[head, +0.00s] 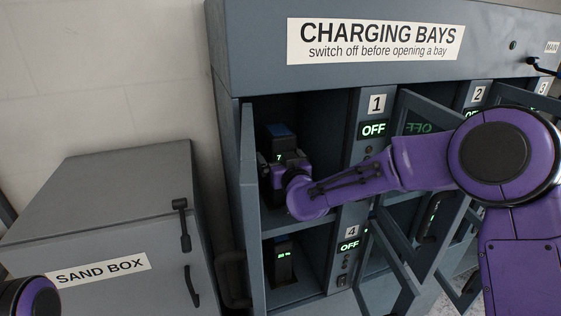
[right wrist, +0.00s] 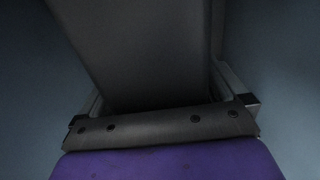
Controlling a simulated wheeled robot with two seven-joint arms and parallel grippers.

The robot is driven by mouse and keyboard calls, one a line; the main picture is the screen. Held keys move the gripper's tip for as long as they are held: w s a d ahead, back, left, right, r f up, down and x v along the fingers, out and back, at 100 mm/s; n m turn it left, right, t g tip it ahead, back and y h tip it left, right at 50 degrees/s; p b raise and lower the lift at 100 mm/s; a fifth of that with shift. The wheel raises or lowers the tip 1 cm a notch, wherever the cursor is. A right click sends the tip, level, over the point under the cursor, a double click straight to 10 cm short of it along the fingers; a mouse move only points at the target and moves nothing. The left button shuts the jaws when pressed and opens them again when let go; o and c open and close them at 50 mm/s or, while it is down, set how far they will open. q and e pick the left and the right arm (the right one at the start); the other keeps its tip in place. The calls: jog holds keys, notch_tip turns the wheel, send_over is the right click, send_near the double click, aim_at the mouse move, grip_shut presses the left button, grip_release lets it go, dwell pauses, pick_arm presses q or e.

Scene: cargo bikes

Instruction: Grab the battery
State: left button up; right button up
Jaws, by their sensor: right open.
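A dark battery (head: 280,139) with a blue top and a small green readout stands upright in bay 1. My right arm reaches in from the right, and my right gripper (head: 275,176) is at the battery's front, inside the bay. In the right wrist view, the dark battery body (right wrist: 140,45) fills the space between the open fingers of the right gripper (right wrist: 165,103). Whether the fingers touch it cannot be told. Its lower part is hidden by the gripper in the head view. My left gripper is out of view.
Another battery (head: 283,268) with a green readout stands in bay 4 below. The bay 1 door (head: 249,190) stands open at the left. Other open doors (head: 425,190) hang under my right arm. Bays 1 and 4 read OFF. A sand box (head: 120,220) stands at the left.

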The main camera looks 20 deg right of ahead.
jog(key=shift+a, duration=0.1)
grip_shut()
jog(key=shift+w+r, duration=0.1)
jog(key=shift+r, duration=0.05)
